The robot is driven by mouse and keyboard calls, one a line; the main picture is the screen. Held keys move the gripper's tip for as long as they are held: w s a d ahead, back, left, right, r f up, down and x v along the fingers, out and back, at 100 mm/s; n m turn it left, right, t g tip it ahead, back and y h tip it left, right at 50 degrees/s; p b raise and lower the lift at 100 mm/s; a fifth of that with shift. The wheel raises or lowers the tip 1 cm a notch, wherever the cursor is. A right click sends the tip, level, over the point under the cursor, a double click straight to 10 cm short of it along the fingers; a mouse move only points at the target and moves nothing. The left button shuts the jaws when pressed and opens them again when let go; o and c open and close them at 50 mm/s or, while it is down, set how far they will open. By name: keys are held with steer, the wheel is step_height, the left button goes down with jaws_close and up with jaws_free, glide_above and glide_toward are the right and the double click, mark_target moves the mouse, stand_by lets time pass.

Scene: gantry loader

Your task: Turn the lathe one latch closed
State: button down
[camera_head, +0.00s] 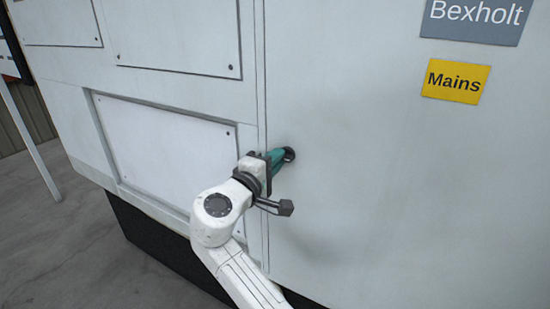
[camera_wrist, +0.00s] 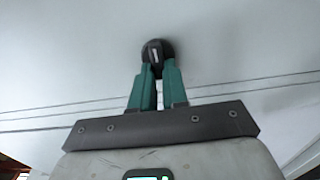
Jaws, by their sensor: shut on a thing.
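The latch (camera_head: 289,154) is a small round black piece on the white machine face, just right of a vertical panel seam. In the wrist view the latch (camera_wrist: 157,50) shows as a black round knob with a pale mark on it. My gripper (camera_head: 283,156) reaches it from the left with its teal fingers. In the wrist view my gripper (camera_wrist: 157,72) has its fingertips together on the lower part of the latch, shut on it. The fingertips partly hide the latch in the head view.
A yellow "Mains" sign (camera_head: 456,81) and a grey "Bexholt" plate (camera_head: 474,20) are at the upper right. A recessed panel (camera_head: 165,150) is left of my gripper. The machine face right of the latch is flat and clear. Open floor (camera_head: 65,250) shows at lower left.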

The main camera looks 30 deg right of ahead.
steer(key=shift+a, duration=0.1)
steer(key=c, duration=1.1)
jaws_free()
steer(key=shift+c, duration=0.2)
steer(key=b+v, duration=0.3)
steer(key=v, duration=0.7)
steer(key=shift+s+a, duration=0.2)
steer(key=shift+a, duration=0.1)
steer(key=shift+f, duration=0.1)
